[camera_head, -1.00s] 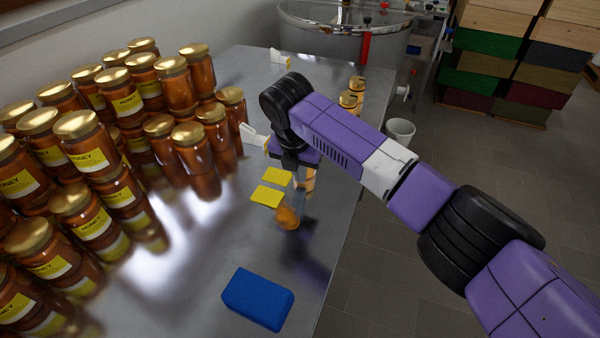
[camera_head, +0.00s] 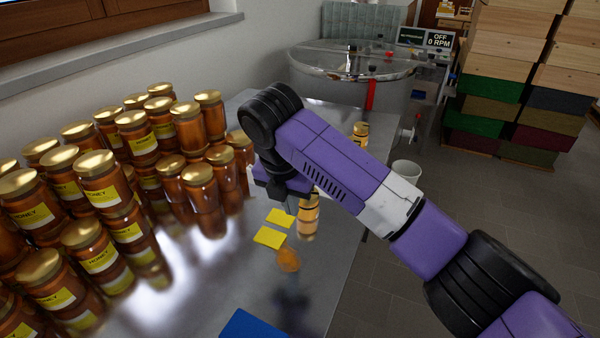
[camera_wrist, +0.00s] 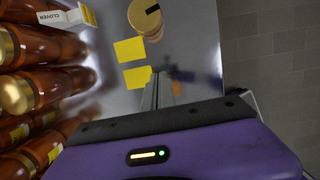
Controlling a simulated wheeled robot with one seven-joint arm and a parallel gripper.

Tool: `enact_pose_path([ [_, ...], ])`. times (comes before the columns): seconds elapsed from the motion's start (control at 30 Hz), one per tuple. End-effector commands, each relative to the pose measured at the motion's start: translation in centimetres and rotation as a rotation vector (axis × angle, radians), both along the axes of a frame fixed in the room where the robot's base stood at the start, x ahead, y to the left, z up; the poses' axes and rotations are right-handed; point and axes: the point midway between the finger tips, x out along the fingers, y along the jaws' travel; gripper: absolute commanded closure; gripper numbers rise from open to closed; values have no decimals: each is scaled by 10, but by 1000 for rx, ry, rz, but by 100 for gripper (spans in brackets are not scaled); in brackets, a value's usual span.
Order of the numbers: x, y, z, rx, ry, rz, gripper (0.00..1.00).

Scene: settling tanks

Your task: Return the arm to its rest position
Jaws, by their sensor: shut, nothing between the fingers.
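My purple arm (camera_head: 340,165) reaches from the lower right over the metal table (camera_head: 200,300), with its wrist bent down. My gripper (camera_wrist: 155,92) shows in the wrist view as thin fingers pointing down at the table, shut and empty. In the head view its fingers are hard to make out below the wrist. A gold-lidded honey jar (camera_head: 309,218) stands on the table just beyond the gripper; it also shows in the wrist view (camera_wrist: 145,18). Two yellow cards (camera_head: 269,238) lie flat near an amber patch (camera_head: 288,260).
Many honey jars (camera_head: 100,185) stand in stacked rows on the left. A blue block (camera_head: 250,326) lies at the near edge. A steel tank (camera_head: 350,75), a white bucket (camera_head: 406,170) and stacked coloured boxes (camera_head: 490,100) stand beyond. The floor right of the table is clear.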

Motion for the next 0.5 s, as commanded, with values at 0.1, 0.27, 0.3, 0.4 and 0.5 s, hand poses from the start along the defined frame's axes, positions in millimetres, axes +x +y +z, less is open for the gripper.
enact_pose_path([
  [0.1,0,0,1,3,-1,-13,100],
  [0.27,12,13,3,87,-56,-117,100],
  [0.3,18,22,7,131,-90,-152,100],
  [0.4,34,49,28,275,-188,-229,100],
  [0.5,42,78,42,446,-249,-298,100],
])
